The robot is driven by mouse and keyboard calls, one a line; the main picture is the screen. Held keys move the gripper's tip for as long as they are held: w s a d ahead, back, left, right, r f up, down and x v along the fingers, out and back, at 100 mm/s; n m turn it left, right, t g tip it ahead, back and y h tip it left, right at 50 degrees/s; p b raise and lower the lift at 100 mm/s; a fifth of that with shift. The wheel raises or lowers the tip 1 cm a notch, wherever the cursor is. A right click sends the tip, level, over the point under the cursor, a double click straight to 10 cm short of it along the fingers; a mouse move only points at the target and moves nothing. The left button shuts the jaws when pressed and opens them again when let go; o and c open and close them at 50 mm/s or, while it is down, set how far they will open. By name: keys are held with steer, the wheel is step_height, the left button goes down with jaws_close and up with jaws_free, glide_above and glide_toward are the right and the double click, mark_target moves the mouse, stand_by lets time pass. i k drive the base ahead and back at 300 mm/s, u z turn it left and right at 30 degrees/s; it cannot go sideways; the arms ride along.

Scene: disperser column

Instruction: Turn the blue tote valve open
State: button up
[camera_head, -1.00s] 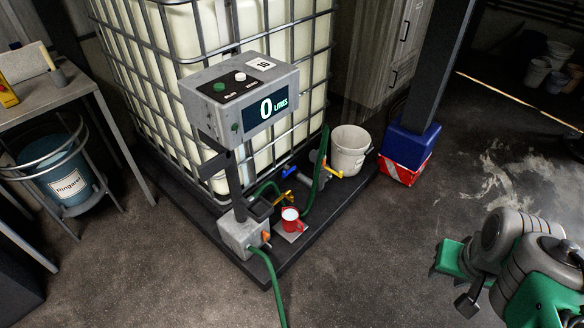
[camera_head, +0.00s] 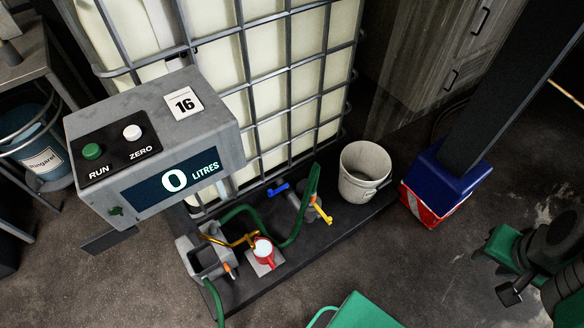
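The blue valve handle (camera_head: 279,188) sits low at the front of the caged tote (camera_head: 262,78). It points left from the grey valve body (camera_head: 298,203), which also bears a yellow handle (camera_head: 322,211) on its right. A green hose (camera_head: 300,215) curves down from the valve area. Part of my arm (camera_head: 555,262) shows at the right edge, well apart from the blue handle. A dark block on it may belong to my gripper, but I cannot make out the fingers or whether they are open or shut.
A meter box (camera_head: 150,150) reading 0 litres stands in front left. A blue-and-red post base (camera_head: 444,185) is further right.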

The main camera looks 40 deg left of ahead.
mark_target(271, 192)
steer(key=i, duration=0.4)
steer(key=u, duration=2.4)
steer(key=i, duration=0.5)
steer(key=u, duration=0.05)
